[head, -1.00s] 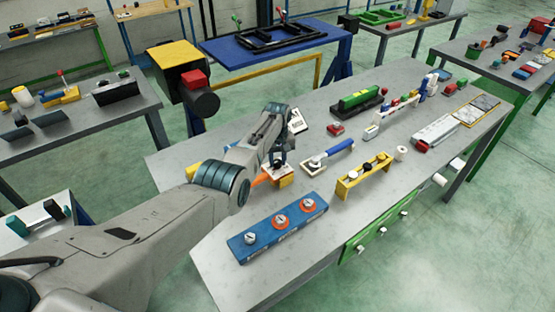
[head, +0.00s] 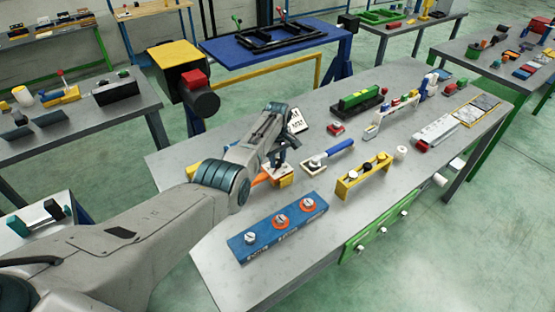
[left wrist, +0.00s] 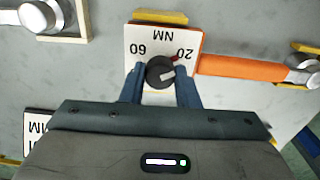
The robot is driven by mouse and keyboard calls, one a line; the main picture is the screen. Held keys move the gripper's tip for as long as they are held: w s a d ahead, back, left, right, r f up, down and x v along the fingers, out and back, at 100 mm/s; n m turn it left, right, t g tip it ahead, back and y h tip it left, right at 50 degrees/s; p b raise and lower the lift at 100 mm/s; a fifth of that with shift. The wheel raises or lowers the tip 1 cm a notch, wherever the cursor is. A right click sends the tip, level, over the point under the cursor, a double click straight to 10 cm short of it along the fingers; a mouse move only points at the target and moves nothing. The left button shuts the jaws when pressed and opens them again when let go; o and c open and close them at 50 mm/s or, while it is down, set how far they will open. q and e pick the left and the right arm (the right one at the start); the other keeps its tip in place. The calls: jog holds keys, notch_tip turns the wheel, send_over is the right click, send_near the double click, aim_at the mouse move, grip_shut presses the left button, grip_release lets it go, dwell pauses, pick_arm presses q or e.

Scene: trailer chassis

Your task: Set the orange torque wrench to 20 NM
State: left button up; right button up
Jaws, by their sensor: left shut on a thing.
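The orange torque wrench (left wrist: 240,68) lies on the grey workbench, and it also shows partly behind my arm in the head view (head: 264,179). At its left end in the left wrist view is a white dial plate (left wrist: 144,36) marked NM, 60 and 20, seen upside down. A dark round knob (left wrist: 160,72) sits on the plate, with a red pointer (left wrist: 178,60) directed toward the 20. My left gripper (left wrist: 160,76) is shut on the knob, a blue finger on each side. It shows in the head view (head: 280,160). My right gripper is not in view.
A white sign (head: 298,121) stands behind the gripper.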

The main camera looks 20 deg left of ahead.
aim_at(278, 161)
pick_arm(q)
jog(key=o, duration=1)
jog(key=shift+r, duration=0.1)
jog(key=shift+r, duration=0.25)
notch_tip(278, 161, up, 10)
jog(key=shift+r+b, duration=0.1)
jog(key=shift+b, duration=1.1)
